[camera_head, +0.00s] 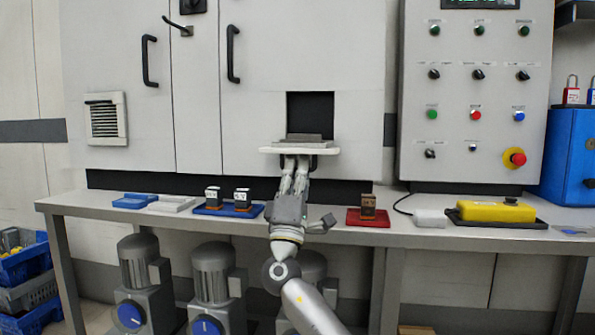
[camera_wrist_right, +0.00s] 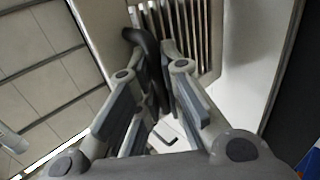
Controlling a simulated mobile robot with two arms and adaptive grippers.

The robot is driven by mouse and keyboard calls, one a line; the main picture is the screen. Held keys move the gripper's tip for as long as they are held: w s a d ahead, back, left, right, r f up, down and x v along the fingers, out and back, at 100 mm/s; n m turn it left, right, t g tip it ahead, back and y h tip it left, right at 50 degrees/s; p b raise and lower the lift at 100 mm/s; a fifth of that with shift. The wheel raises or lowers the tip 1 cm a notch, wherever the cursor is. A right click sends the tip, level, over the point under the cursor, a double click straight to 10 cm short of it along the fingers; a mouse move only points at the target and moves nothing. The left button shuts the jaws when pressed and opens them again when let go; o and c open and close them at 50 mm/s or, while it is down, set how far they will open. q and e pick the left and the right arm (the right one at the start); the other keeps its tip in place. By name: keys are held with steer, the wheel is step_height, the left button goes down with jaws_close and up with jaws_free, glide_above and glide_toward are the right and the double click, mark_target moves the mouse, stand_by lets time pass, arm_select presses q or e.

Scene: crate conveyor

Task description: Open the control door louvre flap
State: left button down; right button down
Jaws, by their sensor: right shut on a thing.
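The louvre flap (camera_head: 300,150) of the control door (camera_head: 270,60) stands swung out, close to level, below a dark square opening (camera_head: 310,110) in the door. Its slats (camera_wrist_right: 180,30) show in the right wrist view, with a dark curved handle (camera_wrist_right: 138,40) in front of them. My right gripper (camera_head: 297,163) is under the flap, with its fingers pointing up. In the right wrist view, my right gripper (camera_wrist_right: 157,58) is shut on the handle, which is partly hidden by the fingers. My left gripper is not in view.
A second louvre (camera_head: 105,118) is on the left door panel. The bench (camera_head: 320,232) below carries a blue tray (camera_head: 228,211), a red tray (camera_head: 367,219) and a yellow pendant (camera_head: 496,212). A control panel (camera_head: 475,90) with knobs is at the right.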

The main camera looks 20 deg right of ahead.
steer(key=shift+a+f, duration=0.1)
steer(key=shift+a, duration=0.1)
stand_by(0.4)
steer(key=c, duration=1.9)
jaws_free()
steer(key=shift+o, duration=0.3)
steer(key=v, duration=1.2)
